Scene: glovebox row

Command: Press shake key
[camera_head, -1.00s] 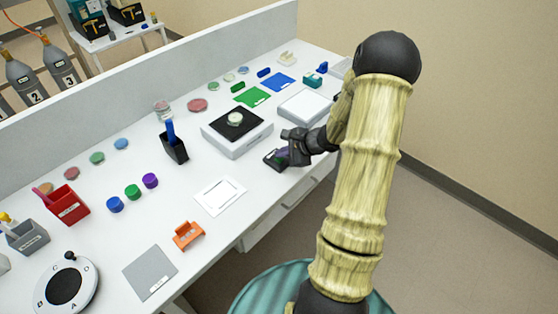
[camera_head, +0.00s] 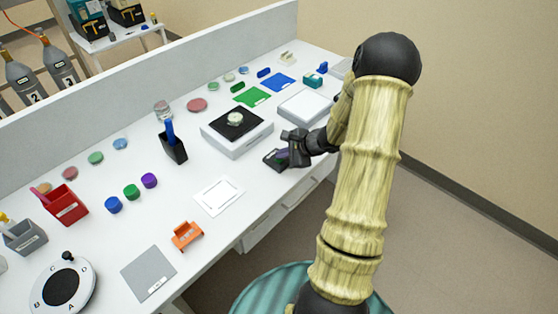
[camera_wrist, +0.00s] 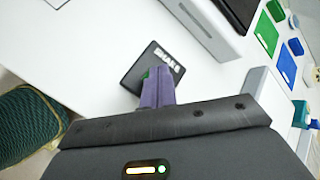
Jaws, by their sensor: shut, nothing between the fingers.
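The shake key is a small black box (camera_wrist: 165,58) with a white "SHAKE" label in the wrist view. A bit of green shows on it beside my fingers. In the head view the black box (camera_head: 271,160) lies at the front edge of the bench. My gripper (camera_wrist: 155,80) is shut and empty, with its purple fingers over the box, hiding part of it. I cannot tell whether the tips touch the key. In the head view my gripper (camera_head: 284,155) is at the box's right side. A white shaker with a black top (camera_head: 250,141) stands behind it, bearing a dish (camera_head: 235,119).
A black holder with a blue item (camera_head: 175,150) stands left of the shaker. A white framed card (camera_head: 218,196) and orange stand (camera_head: 187,235) are further left.

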